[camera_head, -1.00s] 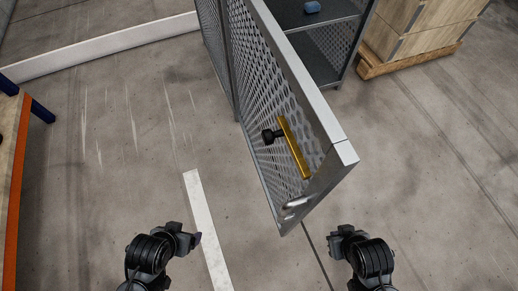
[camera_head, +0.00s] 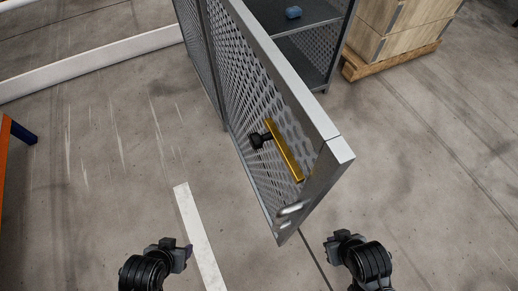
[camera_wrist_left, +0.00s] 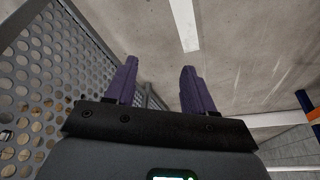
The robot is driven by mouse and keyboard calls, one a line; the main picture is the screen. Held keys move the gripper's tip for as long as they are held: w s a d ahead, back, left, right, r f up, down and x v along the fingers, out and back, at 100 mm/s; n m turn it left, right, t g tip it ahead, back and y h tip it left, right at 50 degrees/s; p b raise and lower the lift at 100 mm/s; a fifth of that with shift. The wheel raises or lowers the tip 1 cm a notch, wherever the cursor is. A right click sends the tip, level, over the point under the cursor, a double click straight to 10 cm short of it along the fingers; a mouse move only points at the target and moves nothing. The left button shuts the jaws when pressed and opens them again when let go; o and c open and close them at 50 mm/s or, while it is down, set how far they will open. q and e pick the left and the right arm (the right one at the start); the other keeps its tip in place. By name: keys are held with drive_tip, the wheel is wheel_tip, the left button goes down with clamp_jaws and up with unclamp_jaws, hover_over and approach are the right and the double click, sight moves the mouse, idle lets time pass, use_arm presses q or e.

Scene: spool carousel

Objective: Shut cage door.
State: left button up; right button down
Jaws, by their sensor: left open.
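The cage door (camera_head: 333,150) is a grey perforated metal panel standing open, its free edge pointing toward me. It carries a yellow bar (camera_head: 284,153) with a black knob (camera_head: 258,140), and a silver handle (camera_head: 292,209) low near the free edge. My left gripper (camera_head: 188,251) is left of the door, apart from it. In the left wrist view its two purple fingers (camera_wrist_left: 158,85) are spread and empty, with perforated mesh (camera_wrist_left: 40,85) to their left. My right gripper (camera_head: 335,238) is just right of the door's free edge, apart from it; its fingers are too small to read.
Behind the door is a grey shelf unit (camera_head: 305,45) with a blue item (camera_head: 293,12) on it. Wooden crates (camera_head: 400,30) on a pallet stand at the back right. An orange and blue frame (camera_head: 20,130) is at the left edge. Concrete floor around the door is clear.

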use_arm(q)
drive_tip(key=w+d+r+t, duration=0.1)
drive_tip(key=w+t, duration=0.1)
drive_tip(key=w+d+r+t+h, duration=0.1)
drive_tip(key=w, duration=0.2)
drive_tip(key=w+d+r+t+h, duration=0.1)
drive_tip(key=w+d+t, duration=0.1)
drive_tip(key=shift+w+d+r+t, duration=0.1)
drive_tip(key=shift+w+r+t, duration=0.1)
drive_tip(key=shift+w+t, duration=0.1)
clamp_jaws()
drive_tip(key=d+r+m+t+h+p, duration=0.1)
drive_tip(key=d+r+m+h+p, duration=0.9)
drive_tip(key=r+h, duration=0.5)
wheel_tip(320, 180, up, 6)
drive_tip(key=a+m+g+p, duration=0.2)
drive_tip(key=g+p, duration=0.2)
drive_tip(key=p, duration=0.1)
drive_tip(key=b+x, duration=0.7)
drive_tip(key=x, duration=0.7)
drive_tip(key=shift+s+d, duration=0.15)
drive_tip(key=shift+s, duration=0.2)
